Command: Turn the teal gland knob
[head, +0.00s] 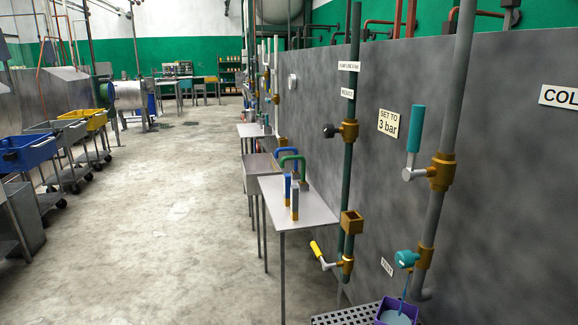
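A small round teal knob (406,259) sits on a brass fitting (424,258) low on the right-hand grey pipe (455,80). A thin bluish stream or rod runs from below the knob to a purple container (397,312) with pale blue contents. Higher on the same pipe, a brass valve (440,172) carries a lever with an upright teal handle (415,128). I cannot tell from the picture alone which teal part is the gland knob. Neither of my grippers is in view.
A dark green pipe (348,190) holds a black knob (329,131) and a yellow-handled lever (317,249). A small table (310,214) stands left of it, and a perforated grate (345,317) lies below. Carts (28,152) line the left. The middle floor is clear.

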